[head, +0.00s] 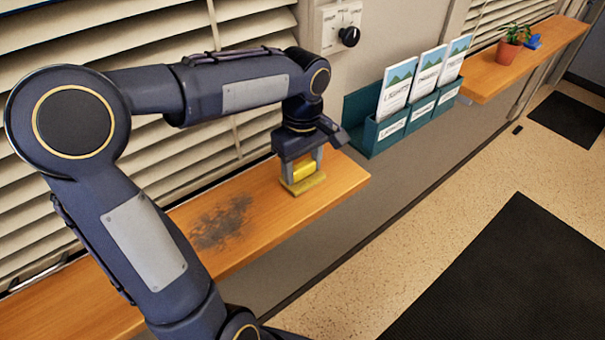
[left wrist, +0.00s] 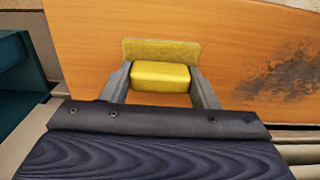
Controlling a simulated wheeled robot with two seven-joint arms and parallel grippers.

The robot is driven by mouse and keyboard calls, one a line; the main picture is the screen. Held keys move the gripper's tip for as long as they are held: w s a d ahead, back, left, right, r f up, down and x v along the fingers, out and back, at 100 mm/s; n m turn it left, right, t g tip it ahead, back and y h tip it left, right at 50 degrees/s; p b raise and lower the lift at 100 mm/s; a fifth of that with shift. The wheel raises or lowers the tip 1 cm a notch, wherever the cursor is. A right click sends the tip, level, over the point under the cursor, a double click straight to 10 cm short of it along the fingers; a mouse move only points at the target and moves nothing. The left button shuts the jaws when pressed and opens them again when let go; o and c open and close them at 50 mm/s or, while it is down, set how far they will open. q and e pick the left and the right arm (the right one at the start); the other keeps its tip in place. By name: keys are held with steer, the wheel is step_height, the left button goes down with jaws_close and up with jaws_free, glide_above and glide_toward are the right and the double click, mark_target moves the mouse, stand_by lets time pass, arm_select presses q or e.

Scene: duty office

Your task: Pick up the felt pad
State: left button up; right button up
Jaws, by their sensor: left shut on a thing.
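The felt pad (head: 304,184) is a flat, dull yellow piece with a brighter yellow block on top as its grip. It is at the right end of the near wooden ledge. My left gripper (head: 302,170) points down over it, with its fingers shut on the block. In the left wrist view the felt pad (left wrist: 161,76) shows its block between the two fingers (left wrist: 161,84) and its flat base behind. The pad looks level and is at or very close to the wood; I cannot tell whether it touches. My right gripper is not in view.
The wooden ledge (head: 325,185) has a dark smudge (head: 222,222) left of the pad. A teal leaflet rack (head: 375,143) hangs on the wall beyond its end. A potted plant (head: 508,50) and a blue object (head: 533,42) stand on a farther ledge. Blinds (head: 150,32) line the wall behind.

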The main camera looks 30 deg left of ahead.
mark_target(302, 164)
arm_select(q)
steer(key=shift+r, duration=0.15)
steer(key=shift+c, duration=0.3)
steer(key=shift+r, duration=0.2)
step_height(302, 164, up, 2)
steer(key=shift+r, duration=0.15)
steer(key=s+r+b, duration=0.1)
steer(key=s+r, duration=0.9)
steer(key=s, duration=0.4)
steer(key=shift+a, duration=0.1)
